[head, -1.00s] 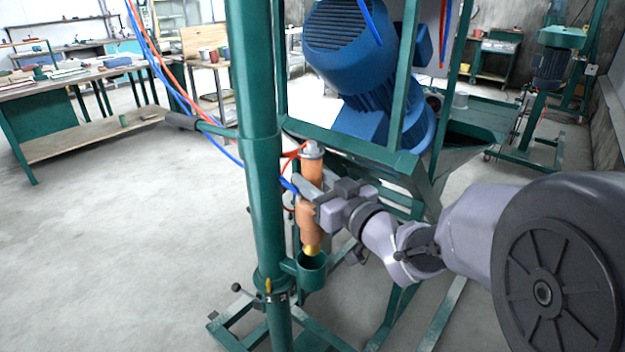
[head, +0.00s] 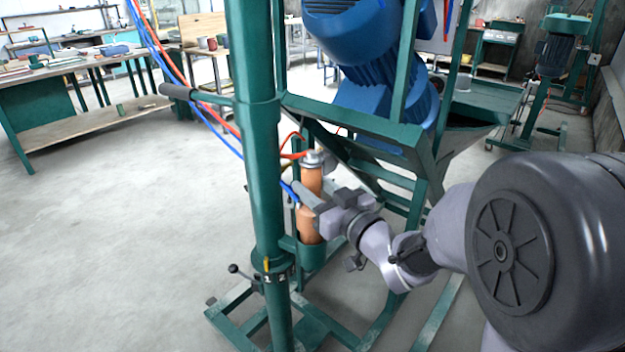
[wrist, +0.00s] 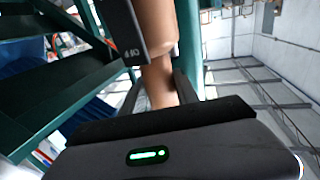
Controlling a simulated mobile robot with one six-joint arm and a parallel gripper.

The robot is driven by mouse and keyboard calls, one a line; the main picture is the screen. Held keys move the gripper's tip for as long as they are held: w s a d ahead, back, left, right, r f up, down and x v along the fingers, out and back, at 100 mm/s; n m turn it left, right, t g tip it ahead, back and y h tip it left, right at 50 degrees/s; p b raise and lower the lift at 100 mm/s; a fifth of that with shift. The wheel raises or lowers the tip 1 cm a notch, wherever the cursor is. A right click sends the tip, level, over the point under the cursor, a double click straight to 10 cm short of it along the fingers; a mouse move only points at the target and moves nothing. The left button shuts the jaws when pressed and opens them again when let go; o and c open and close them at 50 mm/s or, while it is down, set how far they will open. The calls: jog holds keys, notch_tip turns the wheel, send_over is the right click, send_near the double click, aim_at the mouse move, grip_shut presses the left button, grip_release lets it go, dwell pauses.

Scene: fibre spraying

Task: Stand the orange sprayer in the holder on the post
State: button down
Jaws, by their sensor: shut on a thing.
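The orange sprayer (head: 310,222) is upright beside the green post (head: 262,150) in the head view. Its lower end is inside the green cup-shaped holder (head: 312,260) on the post, so its tip is hidden. My gripper (head: 306,198) is shut around the middle of the sprayer, coming from the right. In the wrist view the sprayer (wrist: 160,82) runs between my gripper's fingers (wrist: 158,62). Whether the sprayer rests on the bottom of the holder cannot be seen.
Red and blue hoses (head: 190,95) hang left of the post, and some reach the sprayer's top. A green machine frame (head: 370,145) with a blue motor (head: 375,75) stands close behind. A workbench (head: 80,95) stands at the far left. Open floor lies left of the post.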

jog(key=shift+f, duration=0.35)
dwell(0.5)
jog(key=c, duration=0.8)
grip_release()
jog(key=shift+c, duration=0.2)
jog(key=shift+f, duration=0.1)
jog(key=shift+s, duration=0.1)
jog(key=s+d+m+g+h, duration=0.1)
jog(key=s+d+m+h, duration=0.5)
jog(key=d, duration=0.4)
jog(key=s+d+m+g+h, duration=0.1)
jog(key=s+d+m+h, duration=0.2)
jog(key=s+d+h, duration=0.35)
jog(key=s+a+f+m+g+y, duration=0.1)
jog(key=s+a+g+y, duration=0.1)
jog(key=s, duration=0.7)
jog(key=s+a+f+m+g+y, duration=0.1)
jog(key=s+g, duration=0.3)
jog(key=s, duration=0.5)
jog(key=shift+s+a+f+m+g+y, duration=0.15)
jog(key=shift+a+f+m+g+y, duration=0.2)
jog(key=shift+a+f, duration=0.3)
